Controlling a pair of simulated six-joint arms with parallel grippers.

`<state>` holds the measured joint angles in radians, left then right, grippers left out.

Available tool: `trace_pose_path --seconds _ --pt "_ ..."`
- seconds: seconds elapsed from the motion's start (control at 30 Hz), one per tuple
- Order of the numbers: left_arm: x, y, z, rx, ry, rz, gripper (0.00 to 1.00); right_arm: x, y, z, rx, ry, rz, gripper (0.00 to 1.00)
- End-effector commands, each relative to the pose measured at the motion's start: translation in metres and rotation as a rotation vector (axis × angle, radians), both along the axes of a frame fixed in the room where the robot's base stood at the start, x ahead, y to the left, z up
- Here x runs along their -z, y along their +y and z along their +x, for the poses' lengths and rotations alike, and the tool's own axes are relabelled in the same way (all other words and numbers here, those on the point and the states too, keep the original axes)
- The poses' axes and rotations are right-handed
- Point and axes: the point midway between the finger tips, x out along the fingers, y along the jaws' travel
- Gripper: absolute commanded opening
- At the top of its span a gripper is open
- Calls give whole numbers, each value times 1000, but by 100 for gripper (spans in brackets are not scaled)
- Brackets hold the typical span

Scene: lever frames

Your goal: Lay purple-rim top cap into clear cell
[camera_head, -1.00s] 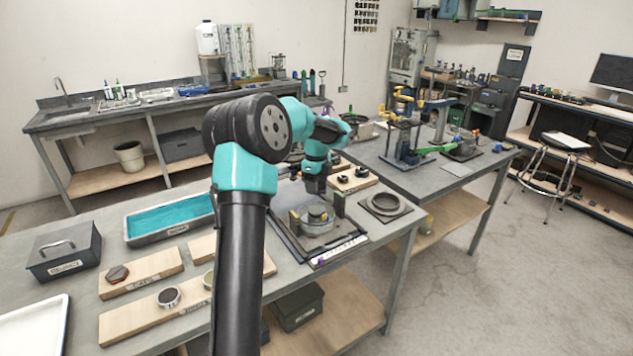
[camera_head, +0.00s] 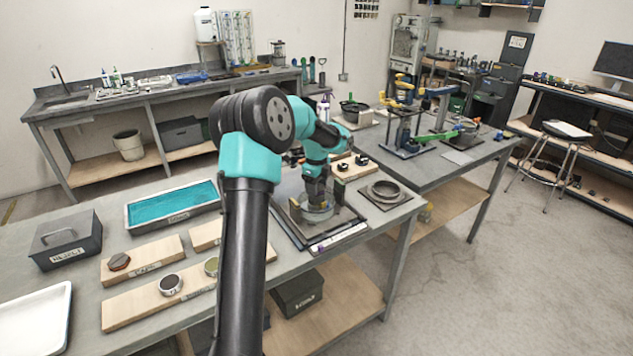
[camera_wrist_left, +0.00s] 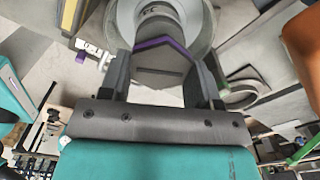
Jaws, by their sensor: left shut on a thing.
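My left gripper (camera_head: 317,201) is low over the round clear cell (camera_head: 318,215), which stands on a dark square plate near the table's front edge. In the left wrist view the gripper (camera_wrist_left: 165,66) is shut on a grey piece with a purple rim, the purple-rim top cap (camera_wrist_left: 160,76). The cell's round wall (camera_wrist_left: 122,18) shows just beyond the cap. The fingers hide most of the cell's inside in the head view, and I cannot tell whether the cap touches what is below. My right gripper is not in view.
Wooden boards with round parts (camera_head: 171,284) lie left of my arm. A blue-lined tray (camera_head: 172,206) and a grey lidded box (camera_head: 63,240) stand further left. A grey ring (camera_head: 385,193) lies right of the cell. Another bench (camera_head: 440,160) with equipment is behind.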

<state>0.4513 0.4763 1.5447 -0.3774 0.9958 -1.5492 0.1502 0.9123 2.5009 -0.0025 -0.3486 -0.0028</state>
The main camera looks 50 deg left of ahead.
Motion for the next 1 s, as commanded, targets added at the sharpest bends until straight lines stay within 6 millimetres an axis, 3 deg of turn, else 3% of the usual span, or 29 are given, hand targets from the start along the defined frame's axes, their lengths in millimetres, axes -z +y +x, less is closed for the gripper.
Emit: trace_pose_path --seconds 0.4,1.0 --pt "18 0 0 0 0 0 24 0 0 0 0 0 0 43" --pt "19 0 0 0 -1 0 24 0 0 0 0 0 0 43"
